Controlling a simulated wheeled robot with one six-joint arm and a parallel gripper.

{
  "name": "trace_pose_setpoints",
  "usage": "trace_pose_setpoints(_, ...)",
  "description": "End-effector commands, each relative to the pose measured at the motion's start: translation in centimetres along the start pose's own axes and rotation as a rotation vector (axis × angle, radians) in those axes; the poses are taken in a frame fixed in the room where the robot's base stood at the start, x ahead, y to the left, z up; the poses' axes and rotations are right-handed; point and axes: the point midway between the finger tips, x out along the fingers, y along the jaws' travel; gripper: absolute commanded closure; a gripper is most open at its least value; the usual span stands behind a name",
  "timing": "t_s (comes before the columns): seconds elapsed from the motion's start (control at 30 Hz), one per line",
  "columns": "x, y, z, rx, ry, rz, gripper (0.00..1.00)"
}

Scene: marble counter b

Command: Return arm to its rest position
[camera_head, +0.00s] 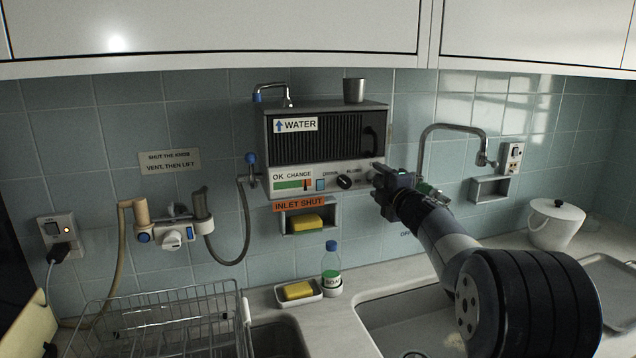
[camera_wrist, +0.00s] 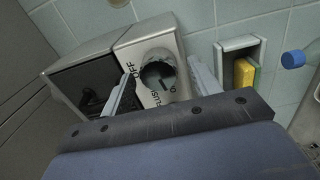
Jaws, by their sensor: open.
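My gripper (camera_head: 380,180) is raised in front of the right end of the control strip on the wall-mounted water unit (camera_head: 328,174). In the wrist view my gripper (camera_wrist: 160,78) has its two fingers apart, one on each side of a round knob (camera_wrist: 158,76) with a dark face. I cannot tell whether the fingers touch the knob. Letters reading "OFF" show beside it. In the head view my gripper covers part of the strip's right end. A black knob (camera_head: 344,182) shows to the left of my gripper.
A tap (camera_head: 450,128) curves out right of the unit. A soap bottle (camera_head: 331,268) and a yellow sponge (camera_head: 298,290) stand on the counter below. A wire rack (camera_head: 165,325) is at lower left, a white lidded pot (camera_head: 556,226) at right. A metal cup (camera_head: 354,90) tops the unit.

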Motion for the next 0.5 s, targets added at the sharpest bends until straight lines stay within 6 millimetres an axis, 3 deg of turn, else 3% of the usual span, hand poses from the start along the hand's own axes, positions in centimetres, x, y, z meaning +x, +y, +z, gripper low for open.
trace_pose_setpoints(0.5,-8.2,-0.2,0.0,-0.002,-0.001,0.0,0.41)
